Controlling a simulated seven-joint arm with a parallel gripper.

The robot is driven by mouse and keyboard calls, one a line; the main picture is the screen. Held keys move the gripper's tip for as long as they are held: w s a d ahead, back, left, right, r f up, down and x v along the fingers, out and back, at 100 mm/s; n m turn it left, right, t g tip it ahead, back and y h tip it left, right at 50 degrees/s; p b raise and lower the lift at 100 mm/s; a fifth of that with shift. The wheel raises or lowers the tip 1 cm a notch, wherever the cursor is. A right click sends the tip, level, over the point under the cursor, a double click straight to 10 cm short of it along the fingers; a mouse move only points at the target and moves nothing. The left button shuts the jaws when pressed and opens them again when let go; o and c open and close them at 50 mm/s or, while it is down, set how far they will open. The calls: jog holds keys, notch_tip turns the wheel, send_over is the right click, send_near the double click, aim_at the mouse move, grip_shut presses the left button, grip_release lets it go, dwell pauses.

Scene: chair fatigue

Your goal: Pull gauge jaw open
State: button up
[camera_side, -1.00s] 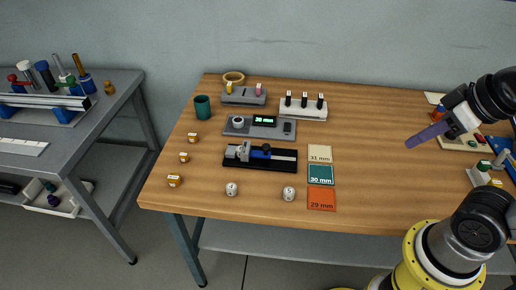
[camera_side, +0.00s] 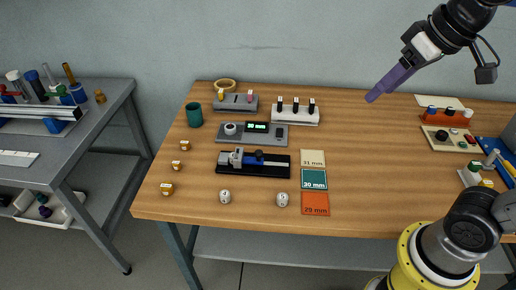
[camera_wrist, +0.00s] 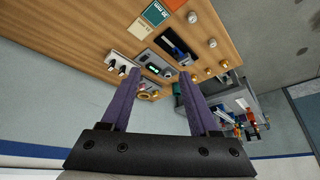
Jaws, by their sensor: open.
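The gauge (camera_side: 254,164) lies on the wooden table, a black base with a grey jaw at its left, a blue sliding part and a pale bar. It also shows in the wrist view (camera_wrist: 177,49), small and tilted, beyond my fingers. I cannot tell the jaw's gap at this size. My gripper (camera_side: 372,97) is raised to the right of the gauge and well apart from it. In the wrist view its two purple fingers (camera_wrist: 159,74) stand apart with nothing held between them.
Colored cards (camera_side: 314,179) lie right of the gauge. A grey device with a green display (camera_side: 257,126) and a white block with black-topped pegs (camera_side: 296,116) stand behind it. White dice-like pieces (camera_side: 225,196) lie in front. The table's right middle is clear.

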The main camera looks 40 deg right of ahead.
jog(key=w+a+r+g, duration=0.1)
jog(key=w+a, duration=0.1)
jog(key=w, duration=0.8)
jog(key=g, duration=0.4)
send_over(259, 152)
notch_tip(259, 152, down, 18)
jog(key=shift+n, duration=0.4)
notch_tip(259, 152, down, 13)
jog(key=shift+r, duration=0.1)
grip_shut()
